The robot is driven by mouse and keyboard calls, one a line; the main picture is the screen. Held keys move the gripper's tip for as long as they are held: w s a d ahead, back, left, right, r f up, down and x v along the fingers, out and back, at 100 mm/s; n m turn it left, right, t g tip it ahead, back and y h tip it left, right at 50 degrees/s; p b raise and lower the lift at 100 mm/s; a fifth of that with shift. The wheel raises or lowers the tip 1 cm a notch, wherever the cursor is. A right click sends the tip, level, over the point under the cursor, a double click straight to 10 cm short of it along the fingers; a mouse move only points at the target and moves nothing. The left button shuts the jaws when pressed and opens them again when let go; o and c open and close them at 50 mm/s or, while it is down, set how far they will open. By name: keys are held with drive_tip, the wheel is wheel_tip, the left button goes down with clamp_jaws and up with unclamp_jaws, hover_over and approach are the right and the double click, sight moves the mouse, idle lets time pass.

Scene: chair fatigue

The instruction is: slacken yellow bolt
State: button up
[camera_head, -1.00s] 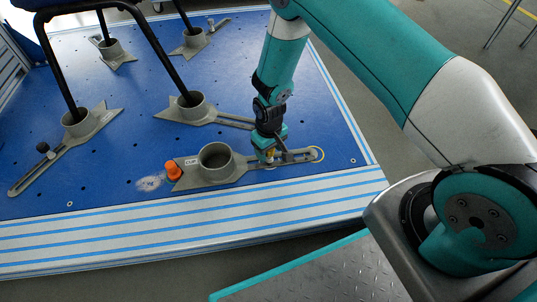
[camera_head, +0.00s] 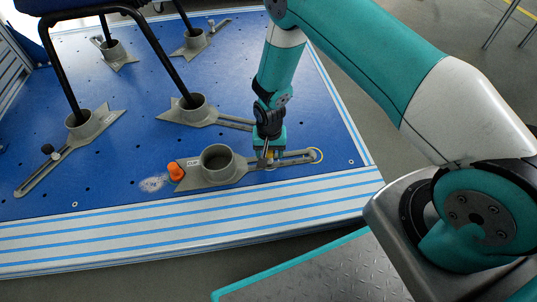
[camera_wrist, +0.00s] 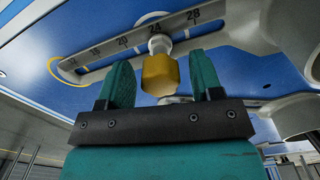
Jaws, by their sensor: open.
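The yellow bolt (camera_wrist: 160,74) shows in the wrist view as a yellow head below a white collar, at the slotted arm of a grey clamp. My gripper (camera_wrist: 163,80) has its two teal fingers apart, one on each side of the bolt head, with space visible between. In the head view my gripper (camera_head: 269,160) points down over the slotted arm of the front grey clamp (camera_head: 216,164). The bolt is mostly hidden there, with only a bit of yellow at the fingers. I cannot tell whether a finger touches it.
An orange knob (camera_head: 176,172) sits at the left end of the front clamp. Other grey clamps (camera_head: 193,108) hold black chair legs on the blue plate (camera_head: 130,150). The slot carries a number scale.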

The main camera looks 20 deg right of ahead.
drive_tip(key=c, duration=0.9)
drive_tip(key=n+p, duration=0.1)
drive_tip(key=n, duration=0.3)
drive_tip(key=shift+n, duration=0.4)
drive_tip(key=n+p, duration=0.1)
drive_tip(key=n, duration=0.2)
drive_tip(key=shift+n, duration=0.3)
drive_tip(key=shift+n, duration=0.6)
drive_tip(key=shift+n+p, duration=0.35)
drive_tip(key=shift+n, duration=0.95)
